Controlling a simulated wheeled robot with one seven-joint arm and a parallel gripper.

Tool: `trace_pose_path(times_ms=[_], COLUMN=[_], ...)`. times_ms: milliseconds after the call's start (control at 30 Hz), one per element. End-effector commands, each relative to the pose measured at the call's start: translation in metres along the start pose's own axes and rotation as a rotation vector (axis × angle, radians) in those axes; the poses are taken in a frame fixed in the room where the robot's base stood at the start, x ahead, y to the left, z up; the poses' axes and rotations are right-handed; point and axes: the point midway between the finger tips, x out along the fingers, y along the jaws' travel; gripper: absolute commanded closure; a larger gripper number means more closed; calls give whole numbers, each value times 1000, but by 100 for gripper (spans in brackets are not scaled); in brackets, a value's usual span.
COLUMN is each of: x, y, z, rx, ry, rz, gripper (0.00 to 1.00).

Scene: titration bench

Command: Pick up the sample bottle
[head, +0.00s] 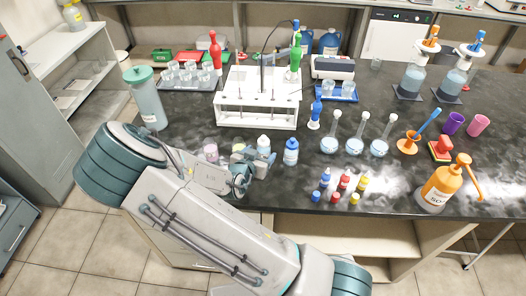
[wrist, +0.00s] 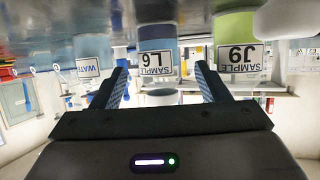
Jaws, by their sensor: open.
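A bottle labelled "SAMPLE L6" (wrist: 158,63) stands on the black bench; the wrist view is upside down. It also shows in the head view as a white-capped bottle (head: 263,143). My gripper (wrist: 161,76) is open and empty, its two fingers pointing at this bottle, with the label between the fingertips in the picture. I cannot tell whether they reach around it. In the head view my gripper (head: 262,166) is just in front of the bottle and hides its lower part. The "SAMPLE J9" bottle (wrist: 239,55), with a green band, stands beside it.
A "WATER" bottle (wrist: 88,67) stands on the other side, blue in the head view (head: 291,152). A pink-topped bottle (head: 211,152) is to the left. A white rack (head: 258,117) stands behind, flasks (head: 355,146) to the right, small dropper bottles (head: 344,182) in front.

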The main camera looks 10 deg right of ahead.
Motion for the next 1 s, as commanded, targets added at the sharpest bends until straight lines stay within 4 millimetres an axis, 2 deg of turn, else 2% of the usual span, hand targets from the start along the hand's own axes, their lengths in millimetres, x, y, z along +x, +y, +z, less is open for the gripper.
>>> trace_pose_path(times_ms=[67,233,533,567,700,1000], x=[12,32,37,37,37,36], y=[1,0,0,0,0,0], z=[-5,-4,-2,-2,-2,-4], rx=[-2,-1,-1,0,-1,0], ry=[1,1,0,0,0,1], rz=[4,3,1,1,1,0], gripper=[31,31,31,37,76,77])
